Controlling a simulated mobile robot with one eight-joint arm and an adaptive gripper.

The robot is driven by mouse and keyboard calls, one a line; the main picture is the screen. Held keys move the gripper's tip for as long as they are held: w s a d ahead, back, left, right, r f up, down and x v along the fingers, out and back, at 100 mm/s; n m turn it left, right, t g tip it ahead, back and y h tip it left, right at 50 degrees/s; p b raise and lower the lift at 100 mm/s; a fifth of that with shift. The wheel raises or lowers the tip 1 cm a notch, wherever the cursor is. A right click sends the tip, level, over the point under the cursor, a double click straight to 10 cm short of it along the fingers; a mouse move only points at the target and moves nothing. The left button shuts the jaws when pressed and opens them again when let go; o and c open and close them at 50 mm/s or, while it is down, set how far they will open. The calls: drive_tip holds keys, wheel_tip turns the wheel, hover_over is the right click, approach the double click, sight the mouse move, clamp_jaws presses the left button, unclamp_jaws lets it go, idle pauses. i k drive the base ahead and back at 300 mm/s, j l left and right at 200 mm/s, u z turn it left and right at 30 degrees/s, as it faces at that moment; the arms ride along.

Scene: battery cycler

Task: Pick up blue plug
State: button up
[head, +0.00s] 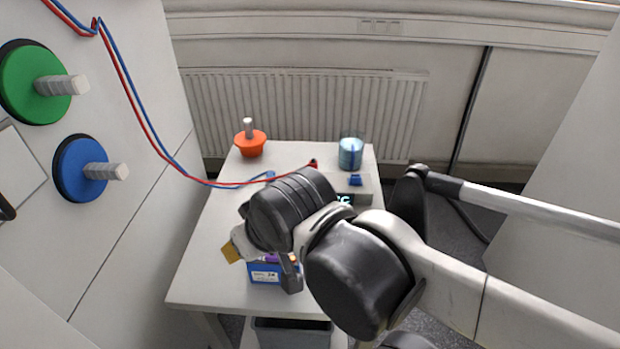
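The blue plug (270,175) appears as a small blue piece at the end of the blue cable, on the white table left of the grey device. It is small, and my arm's dark wrist lies just in front of it. My gripper (268,257) is nearer the camera, over the blue battery box (264,277), well apart from the plug. One dark finger shows at the box's right side. My wrist hides much of the gripper, so its opening and any contact with the box cannot be made out.
A red plug (313,163), an orange knob-like piece (250,145), a blue container (351,154) and a grey device (367,192) with a blue item (355,180) are on the table (200,285). Green (28,85) and blue (78,172) discs are on the left wall.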

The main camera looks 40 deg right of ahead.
sight(271, 173)
drive_tip(key=z, duration=1.45)
drive_tip(key=l+u, duration=1.55)
drive_tip(key=i+l+u, duration=0.15)
drive_tip(key=l+u, duration=0.6)
drive_tip(key=i+l+u, duration=0.1)
drive_tip(key=l+u, duration=0.65)
